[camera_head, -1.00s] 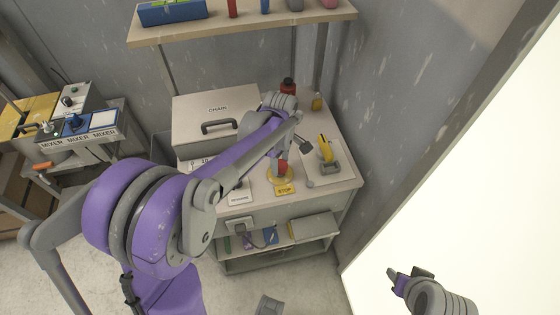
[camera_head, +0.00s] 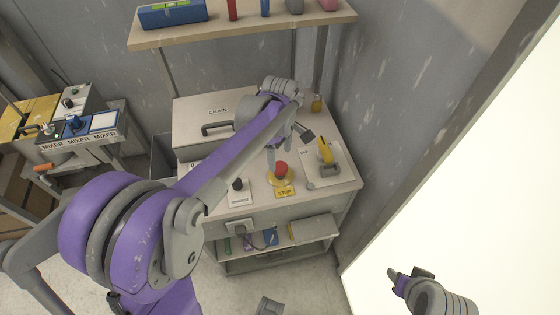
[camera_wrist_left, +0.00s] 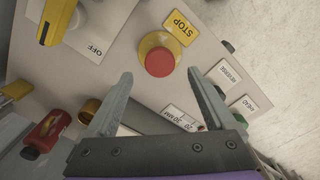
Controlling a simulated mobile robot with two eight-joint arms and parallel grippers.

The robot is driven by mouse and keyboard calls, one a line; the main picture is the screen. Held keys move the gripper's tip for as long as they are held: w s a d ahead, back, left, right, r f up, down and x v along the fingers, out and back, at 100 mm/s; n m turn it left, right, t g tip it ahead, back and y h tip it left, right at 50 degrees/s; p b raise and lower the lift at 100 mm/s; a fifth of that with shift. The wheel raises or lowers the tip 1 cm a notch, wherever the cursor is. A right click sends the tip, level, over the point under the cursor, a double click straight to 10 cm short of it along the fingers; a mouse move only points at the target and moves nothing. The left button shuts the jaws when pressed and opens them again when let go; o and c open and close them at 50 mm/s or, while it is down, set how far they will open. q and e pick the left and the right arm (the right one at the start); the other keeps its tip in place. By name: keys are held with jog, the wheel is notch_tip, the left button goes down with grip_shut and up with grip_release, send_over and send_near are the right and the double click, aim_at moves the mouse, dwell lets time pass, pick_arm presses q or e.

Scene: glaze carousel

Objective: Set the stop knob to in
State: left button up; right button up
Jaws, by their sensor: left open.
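The stop knob is a red mushroom button (camera_head: 281,168) on a yellow base, with a yellow STOP label (camera_head: 284,191) in front of it, on the cabinet top. In the left wrist view the red knob (camera_wrist_left: 159,62) and the STOP label (camera_wrist_left: 181,27) are in plain sight. My left gripper (camera_head: 288,148) is open and empty, above and behind the knob, not touching it. In the wrist view its two fingers (camera_wrist_left: 160,92) are spread apart, with the knob beyond their tips. My right gripper (camera_head: 411,276) is at the lower right, far from the cabinet; its jaw gap is unclear.
A yellow lever switch (camera_head: 326,150) stands right of the knob. A small black knob (camera_head: 238,185) is to its left. A grey box marked CHAIN (camera_head: 190,122) sits behind left. A red bottle (camera_wrist_left: 47,132) shows in the wrist view. A shelf (camera_head: 240,28) hangs above.

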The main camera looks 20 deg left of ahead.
aim_at(280, 168)
pick_arm(q)
notch_tip(280, 168, up, 6)
jog(key=shift+f, duration=0.1)
pick_arm(e)
jog(key=shift+r, duration=0.2)
dwell(0.3)
pick_arm(q)
jog(key=s+d+f+m+t+p, duration=0.1)
jog(key=s+f+m+t, duration=0.1)
jog(key=s+m, duration=0.6)
jog(key=s+d+f+m+t, duration=0.2)
jog(key=s+m+t, duration=0.1)
jog(key=s+m, duration=0.5)
jog(key=s, duration=0.2)
jog(key=shift+s+f+p, duration=0.3)
jog(key=shift+s+p, duration=0.05)
pick_arm(e)
jog(key=shift+w+r, duration=0.3)
jog(key=shift+r, duration=0.65)
jog(key=shift+o, duration=0.2)
dwell(0.6)
